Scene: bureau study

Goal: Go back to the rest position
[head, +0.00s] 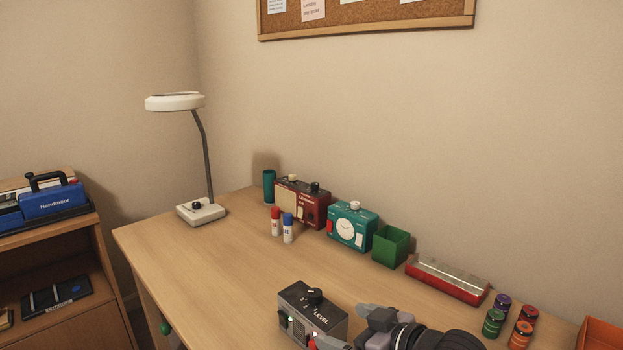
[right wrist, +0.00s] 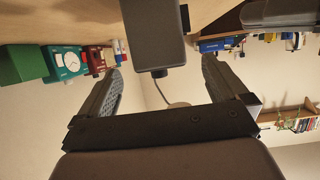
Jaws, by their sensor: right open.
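My right gripper (head: 343,326) is at the front of the desk in the head view, beside the right side of a dark grey box marked LEVEL (head: 330,317). The box has a black knob on top and green lights on its front. In the right wrist view, the open jaws of the right gripper (right wrist: 161,68) show with the box (right wrist: 152,30) ahead, in the gap between them. A gap shows on both sides, and nothing is held. My left gripper is in neither view.
On the desk (head: 200,262) stand a lamp (head: 201,210), glue sticks (head: 288,228), a red box (head: 312,207), a teal clock box (head: 352,226), a green bin (head: 391,246), a red tray (head: 447,283) and several small jars (head: 494,322). The left-front desktop is clear.

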